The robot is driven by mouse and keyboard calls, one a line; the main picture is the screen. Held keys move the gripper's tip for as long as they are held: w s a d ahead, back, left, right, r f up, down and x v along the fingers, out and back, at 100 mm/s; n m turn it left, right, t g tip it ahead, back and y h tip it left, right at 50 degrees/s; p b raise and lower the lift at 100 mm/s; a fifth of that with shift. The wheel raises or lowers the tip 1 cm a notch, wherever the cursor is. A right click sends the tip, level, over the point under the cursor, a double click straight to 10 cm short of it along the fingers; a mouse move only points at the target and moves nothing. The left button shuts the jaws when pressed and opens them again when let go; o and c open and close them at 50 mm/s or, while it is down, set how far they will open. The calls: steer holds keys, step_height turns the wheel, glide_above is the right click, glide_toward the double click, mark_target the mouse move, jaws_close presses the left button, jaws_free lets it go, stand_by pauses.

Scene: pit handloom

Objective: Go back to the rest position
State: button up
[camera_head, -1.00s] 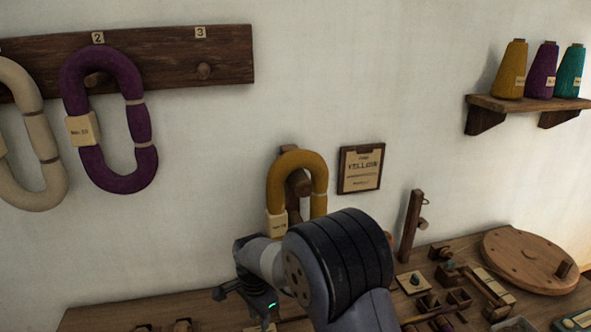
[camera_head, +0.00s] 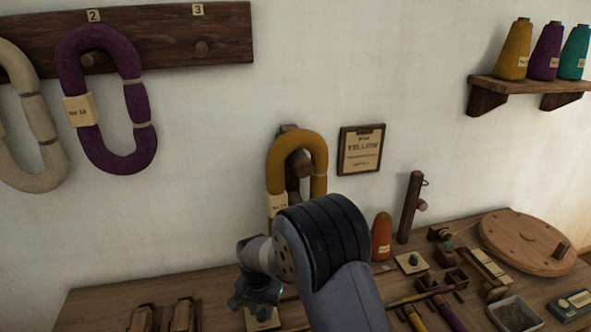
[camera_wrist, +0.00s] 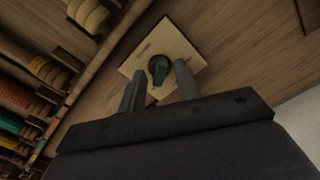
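My gripper (camera_head: 252,298) hangs low over the left part of the wooden table in the head view, at the end of my bent arm. In the wrist view my gripper (camera_wrist: 159,70) has its two fingers apart with nothing held between them. A pale square card (camera_wrist: 150,48) with a small dark teal piece (camera_wrist: 159,69) on it lies beyond the fingertips. The card also shows in the head view (camera_head: 263,319), just below the gripper, partly hidden by it.
A yellow hank (camera_head: 297,140) hangs on the wall behind my arm, beside a framed card (camera_head: 360,150). A purple hank (camera_head: 137,105) hangs on the peg rail. An orange cone (camera_head: 381,237), small tools and a round board (camera_head: 527,240) crowd the table's right.

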steer(key=n, duration=0.5)
step_height(320, 180, up, 11)
steer(key=p, duration=0.1)
steer(key=shift+n, duration=0.4)
steer(key=shift+d+f, duration=0.1)
